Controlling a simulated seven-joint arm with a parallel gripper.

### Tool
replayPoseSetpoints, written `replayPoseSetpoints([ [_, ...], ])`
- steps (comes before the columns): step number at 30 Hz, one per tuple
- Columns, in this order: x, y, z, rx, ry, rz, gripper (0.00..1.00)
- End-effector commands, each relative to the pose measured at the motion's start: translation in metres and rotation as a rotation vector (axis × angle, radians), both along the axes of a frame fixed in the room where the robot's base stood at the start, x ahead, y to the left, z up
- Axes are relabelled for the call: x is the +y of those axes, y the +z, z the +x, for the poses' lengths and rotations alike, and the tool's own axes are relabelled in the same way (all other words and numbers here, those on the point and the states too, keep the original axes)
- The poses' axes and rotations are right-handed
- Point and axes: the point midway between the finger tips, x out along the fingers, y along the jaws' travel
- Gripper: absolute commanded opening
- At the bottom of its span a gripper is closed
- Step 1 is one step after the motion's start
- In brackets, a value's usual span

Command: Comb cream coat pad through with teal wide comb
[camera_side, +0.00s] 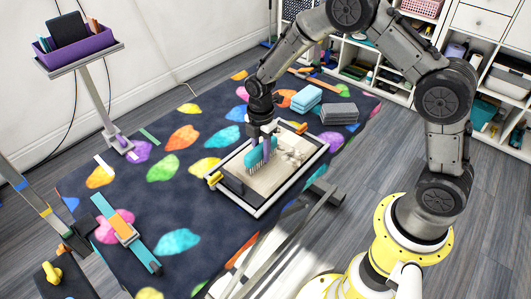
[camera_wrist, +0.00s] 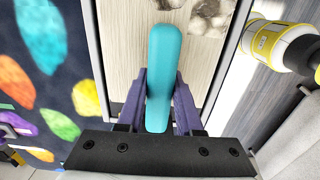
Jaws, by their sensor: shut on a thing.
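My gripper (camera_side: 262,142) is shut on the teal wide comb (camera_side: 257,157), with its purple fingers on either side of the comb's back. The comb is held with its teeth pointing down at the cream coat pad (camera_side: 264,182). I cannot tell whether the tips touch the coat. The pad lies in a light-rimmed frame, with rough pale tufts on its right part. In the wrist view the comb (camera_wrist: 162,65) runs lengthwise between the fingers (camera_wrist: 160,100), hiding its teeth. The pad (camera_wrist: 125,35) shows below it, with tufts (camera_wrist: 207,18) at the upper right.
Yellow clamps (camera_side: 215,179) sit at the frame's edges. Blue folded cloths (camera_side: 306,98) and a grey stack (camera_side: 339,114) lie behind it. A purple bin (camera_side: 78,45) stands on a post at left. An orange-and-teal tool (camera_side: 125,230) lies at lower left on the patterned mat (camera_side: 190,218).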

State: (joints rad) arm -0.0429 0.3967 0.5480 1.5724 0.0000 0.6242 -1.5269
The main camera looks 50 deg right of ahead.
Motion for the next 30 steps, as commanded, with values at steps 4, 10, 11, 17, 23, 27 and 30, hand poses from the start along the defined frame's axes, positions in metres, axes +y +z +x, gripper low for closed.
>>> replayPoseSetpoints([
  [4,0.000,-0.001,0.000,0.000,0.000,0.000,0.00],
  [10,0.000,-0.002,0.020,0.000,0.000,0.000,0.00],
  [11,0.000,-0.002,0.024,0.000,0.000,0.000,0.00],
  [17,0.000,-0.002,0.053,0.001,0.000,0.000,0.00],
  [23,0.000,-0.002,0.076,0.001,0.000,0.000,0.00],
  [27,0.000,-0.002,0.081,0.002,0.000,0.000,0.00],
  [30,0.000,-0.002,0.081,0.002,0.000,0.000,0.00],
])
